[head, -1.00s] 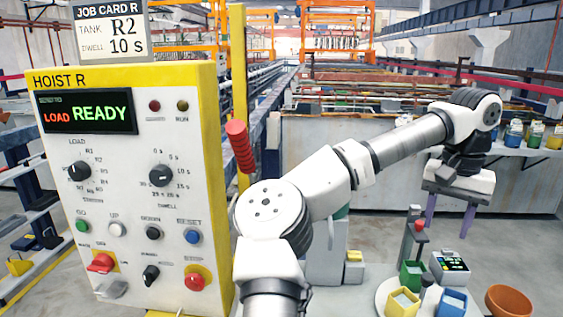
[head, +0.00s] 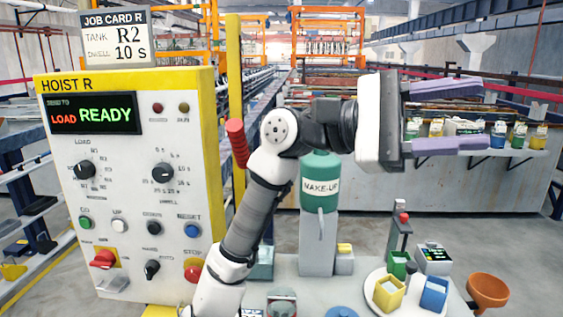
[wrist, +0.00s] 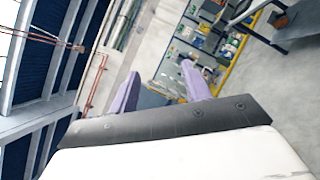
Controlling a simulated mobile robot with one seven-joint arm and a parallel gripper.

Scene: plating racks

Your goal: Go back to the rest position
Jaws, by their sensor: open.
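My gripper (head: 450,118) is raised high in the head view, to the right of the hoist panel, with its two purple fingers spread apart and pointing right. Nothing is between the fingers. In the wrist view the same open fingers (wrist: 160,92) point away over the hall, which looks tilted, and they touch nothing. My arm folds up from the bottom of the head view, in front of the green MAKE-UP tank (head: 319,212), partly covering it.
A round white tray (head: 373,305) holds yellow, blue and green containers. An orange bowl (head: 487,288) sits at right. A shelf (head: 480,147) bears several jars behind my gripper.

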